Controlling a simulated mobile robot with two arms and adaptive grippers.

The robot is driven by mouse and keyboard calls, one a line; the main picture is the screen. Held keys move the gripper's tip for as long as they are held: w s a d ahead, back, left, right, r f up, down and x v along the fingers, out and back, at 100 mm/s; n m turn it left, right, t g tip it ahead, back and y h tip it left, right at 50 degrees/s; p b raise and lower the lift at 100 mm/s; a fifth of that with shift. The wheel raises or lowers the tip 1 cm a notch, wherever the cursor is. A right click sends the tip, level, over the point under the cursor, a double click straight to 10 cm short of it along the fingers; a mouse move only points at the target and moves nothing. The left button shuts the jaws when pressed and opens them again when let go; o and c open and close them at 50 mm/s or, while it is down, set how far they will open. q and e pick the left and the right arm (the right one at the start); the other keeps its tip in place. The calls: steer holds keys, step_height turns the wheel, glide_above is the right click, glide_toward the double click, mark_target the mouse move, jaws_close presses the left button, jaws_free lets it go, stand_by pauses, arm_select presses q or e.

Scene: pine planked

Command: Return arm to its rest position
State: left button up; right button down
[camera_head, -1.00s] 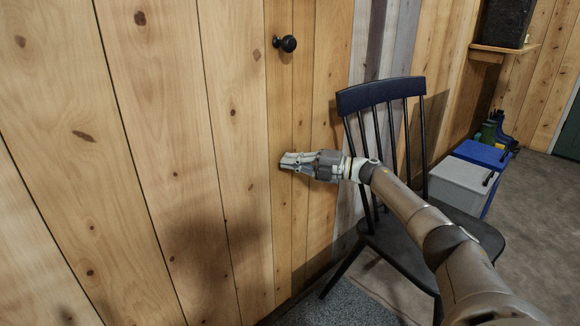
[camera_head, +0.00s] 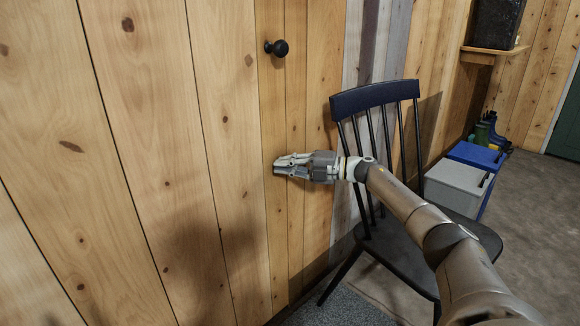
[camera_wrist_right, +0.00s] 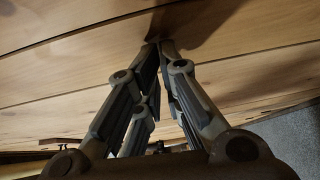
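My right gripper (camera_head: 277,165) is at the wooden plank wall or door, below the black round knob (camera_head: 277,47). In the right wrist view its two fingers (camera_wrist_right: 160,46) converge until their tips meet or nearly meet, with nothing seen between them. The tips are close to the planks; I cannot tell whether they touch. My right arm reaches in from the lower right, across the front of the chair. My left gripper is not in view.
A dark spindle-back chair (camera_head: 374,98) stands behind my right forearm, close to the wall. Open floor (camera_head: 545,220) lies at the right.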

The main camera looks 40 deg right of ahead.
glide_toward(269, 128)
steer(key=shift+t, duration=0.3)
steer(key=w+a, duration=0.1)
steer(key=w+a+f, duration=0.1)
steer(key=w, duration=0.1)
steer(key=w+a, duration=0.1)
steer(key=w, duration=0.1)
steer(key=shift+f, duration=0.4)
steer(key=shift+a+r, duration=0.15)
steer(key=shift+r, duration=0.4)
steer(key=shift+s+a, duration=0.1)
steer(key=shift+a, duration=0.05)
